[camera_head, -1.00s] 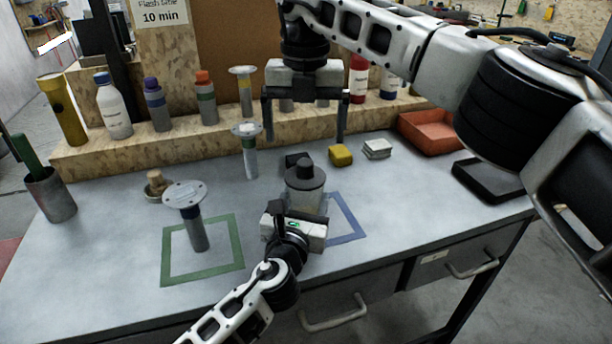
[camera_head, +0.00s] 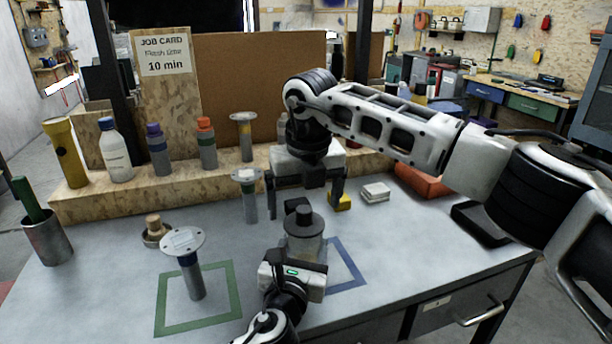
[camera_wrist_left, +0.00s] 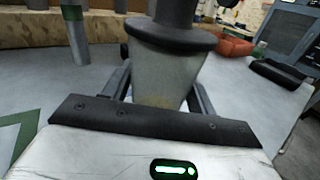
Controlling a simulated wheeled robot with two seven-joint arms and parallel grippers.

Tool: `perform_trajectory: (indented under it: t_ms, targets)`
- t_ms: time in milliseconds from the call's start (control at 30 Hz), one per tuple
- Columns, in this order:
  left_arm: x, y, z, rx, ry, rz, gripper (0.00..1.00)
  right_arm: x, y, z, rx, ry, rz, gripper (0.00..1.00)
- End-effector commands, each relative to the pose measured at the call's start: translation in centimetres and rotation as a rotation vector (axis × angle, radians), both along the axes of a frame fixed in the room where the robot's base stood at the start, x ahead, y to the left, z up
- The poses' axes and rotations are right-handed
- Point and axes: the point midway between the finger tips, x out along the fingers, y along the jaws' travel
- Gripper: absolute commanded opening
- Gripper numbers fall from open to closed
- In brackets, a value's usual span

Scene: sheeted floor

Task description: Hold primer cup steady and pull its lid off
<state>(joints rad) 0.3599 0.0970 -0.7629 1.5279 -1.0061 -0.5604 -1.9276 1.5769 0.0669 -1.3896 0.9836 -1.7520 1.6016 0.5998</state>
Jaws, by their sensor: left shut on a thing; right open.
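The primer cup (camera_head: 304,248) is a translucent cup standing at the blue taped square (camera_head: 346,268). Its dark lid (camera_head: 304,222) with a raised knob sits on top. In the left wrist view the cup (camera_wrist_left: 165,78) stands upright between my left fingers, with the lid (camera_wrist_left: 170,36) over its rim. My left gripper (camera_head: 298,262) is shut on the cup from the near side; its fingers (camera_wrist_left: 160,95) show on both sides of it. My right gripper (camera_head: 305,200) points down with fingers apart and empty, above and behind the lid, not touching it as far as I can see.
A flanged post (camera_head: 193,275) stands in the green taped square (camera_head: 232,290); another post (camera_head: 249,200) stands behind. A yellow block (camera_head: 341,202), white pads (camera_head: 376,191), an orange tray (camera_head: 424,181) and a black tray (camera_head: 480,224) lie right. Bottles line the wooden shelf (camera_head: 90,203).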

Motion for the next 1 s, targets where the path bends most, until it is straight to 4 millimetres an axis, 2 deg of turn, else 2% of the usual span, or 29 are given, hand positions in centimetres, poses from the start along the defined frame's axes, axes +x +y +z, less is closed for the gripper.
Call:
perform_trajectory:
  t_ms: [100, 200, 533, 567, 733, 1000]
  targets:
    - [0.0, 0.0, -0.1, 0.001, 0.001, 0.001, 0.17, 0.2, 0.1, -1.5, -0.002, 0.002, 0.000, 0.94]
    - [0.0, 0.0, -0.1, 0.001, 0.001, 0.001, 0.17, 0.3, 0.1, -2.1, 0.000, 0.000, 0.001, 0.94]
    - [0.0, 0.0, -0.1, 0.001, 0.002, 0.001, 0.17, 0.3, 0.1, -2.4, 0.000, 0.000, 0.000, 0.94]
    - [0.0, 0.0, -0.1, 0.001, 0.001, 0.001, 0.17, 0.3, 0.1, -2.4, -0.001, 0.000, 0.000, 0.89]
    - [0.0, 0.0, -0.1, 0.001, 0.002, 0.001, 0.17, 0.4, 0.1, -2.4, 0.000, 0.000, 0.000, 0.41]
    - [0.0, 0.0, -0.1, 0.001, 0.002, 0.001, 0.17, 0.4, 0.1, -2.4, 0.000, 0.000, 0.000, 0.40]
